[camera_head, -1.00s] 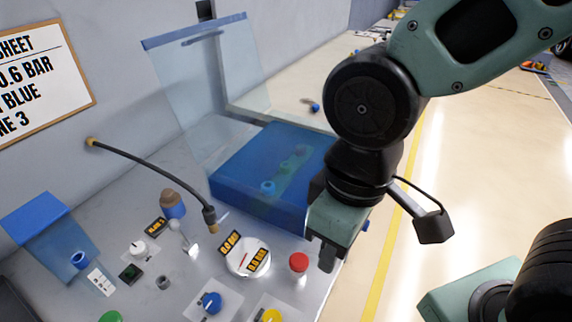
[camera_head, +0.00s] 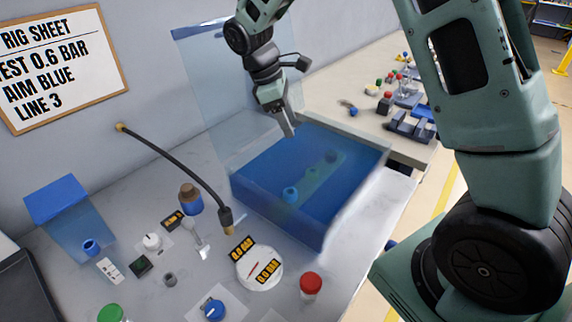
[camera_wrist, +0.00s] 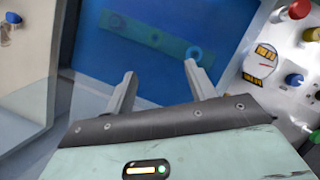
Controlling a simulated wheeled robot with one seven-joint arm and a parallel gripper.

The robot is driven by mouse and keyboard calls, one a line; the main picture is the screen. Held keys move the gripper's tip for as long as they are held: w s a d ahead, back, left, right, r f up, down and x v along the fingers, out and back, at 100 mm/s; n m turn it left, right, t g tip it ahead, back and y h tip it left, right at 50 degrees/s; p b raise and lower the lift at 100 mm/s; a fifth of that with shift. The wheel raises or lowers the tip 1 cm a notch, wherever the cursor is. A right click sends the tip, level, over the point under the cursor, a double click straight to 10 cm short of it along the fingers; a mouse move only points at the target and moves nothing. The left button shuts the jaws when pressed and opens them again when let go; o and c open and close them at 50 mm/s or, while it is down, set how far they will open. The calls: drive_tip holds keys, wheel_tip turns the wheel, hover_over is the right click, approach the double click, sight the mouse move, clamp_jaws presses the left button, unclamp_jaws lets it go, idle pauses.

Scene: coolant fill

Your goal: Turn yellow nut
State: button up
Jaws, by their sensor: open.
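My gripper (camera_head: 289,130) is open and empty, pointing down over the far side of the blue tank (camera_head: 275,217). Its two fingers also show in the wrist view (camera_wrist: 160,78), apart, with the blue tank (camera_wrist: 140,75) beyond them. The blue tint hides the fittings' true colours, so I cannot tell whether one is the yellow nut. No clearly yellow nut shows.
A clear panel (camera_head: 210,85) stands behind the tank. In front are a white gauge (camera_head: 250,275), a red button (camera_head: 310,283) and a blue knob (camera_head: 214,309). A black hose (camera_head: 180,165) arches at the left. The rig sheet (camera_head: 50,65) hangs on the wall.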

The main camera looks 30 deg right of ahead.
drive_tip(key=p, duration=0.3)
approach(312, 170)
drive_tip(key=x, duration=0.9)
drive_tip(key=shift+s+f, duration=0.1)
drive_tip(key=shift+f, duration=0.05)
drive_tip(key=shift+c, duration=0.4)
drive_tip(key=c, duration=0.9)
